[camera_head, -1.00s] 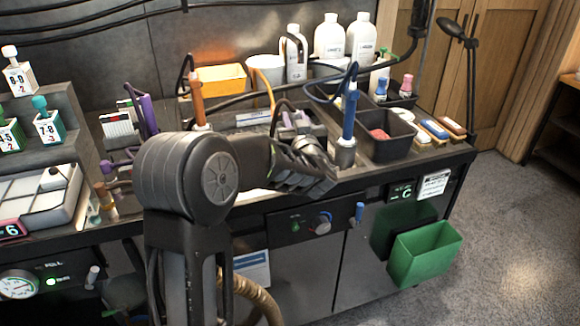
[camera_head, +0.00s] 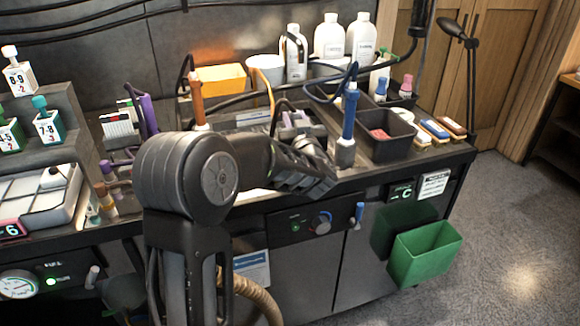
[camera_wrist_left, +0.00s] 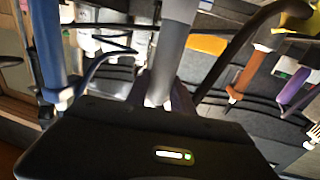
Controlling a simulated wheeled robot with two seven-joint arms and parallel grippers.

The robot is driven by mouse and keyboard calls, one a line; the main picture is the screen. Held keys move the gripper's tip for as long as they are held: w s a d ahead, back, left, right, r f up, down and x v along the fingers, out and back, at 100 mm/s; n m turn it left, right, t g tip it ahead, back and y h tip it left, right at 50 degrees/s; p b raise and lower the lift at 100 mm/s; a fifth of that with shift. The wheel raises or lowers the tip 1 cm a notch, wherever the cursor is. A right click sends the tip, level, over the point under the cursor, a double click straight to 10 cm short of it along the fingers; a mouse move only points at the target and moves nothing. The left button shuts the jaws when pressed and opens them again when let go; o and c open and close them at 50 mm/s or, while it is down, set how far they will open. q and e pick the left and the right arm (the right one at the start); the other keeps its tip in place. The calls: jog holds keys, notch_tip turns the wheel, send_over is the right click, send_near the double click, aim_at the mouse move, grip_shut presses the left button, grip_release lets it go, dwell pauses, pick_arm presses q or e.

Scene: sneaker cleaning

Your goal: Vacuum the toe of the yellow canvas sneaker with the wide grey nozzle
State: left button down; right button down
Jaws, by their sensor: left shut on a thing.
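My left gripper (camera_head: 312,176) is at the front edge of the bench, low over the work area. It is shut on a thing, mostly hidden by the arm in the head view. In the left wrist view a grey tube (camera_wrist_left: 174,45) rises from between the jaws; it looks like the grey nozzle, but its working end is not visible. I cannot make out the yellow canvas sneaker; the arm covers part of the bench. A small yellow patch (camera_wrist_left: 295,18) shows at the top right of the wrist view, too cropped to name. My right gripper is out of view.
A blue-handled tool (camera_head: 350,112) stands upright right of the gripper, and an orange-handled one (camera_head: 196,100) to its left. A dark bin (camera_head: 410,147) and brushes (camera_head: 435,129) are at the right. White bottles (camera_head: 330,37) stand behind. A green bin (camera_head: 425,254) hangs in front.

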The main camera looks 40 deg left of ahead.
pick_arm(q)
jog(key=shift+w+a, duration=0.1)
jog(key=shift+a, duration=0.05)
jog(key=shift+x, duration=1.6)
jog(key=shift+a, duration=0.15)
jog(key=shift+s+d, duration=0.2)
jog(key=shift+d, duration=0.05)
dwell(0.4)
jog(key=shift+v, duration=1.55)
jog(key=shift+w, duration=0.15)
dwell(0.6)
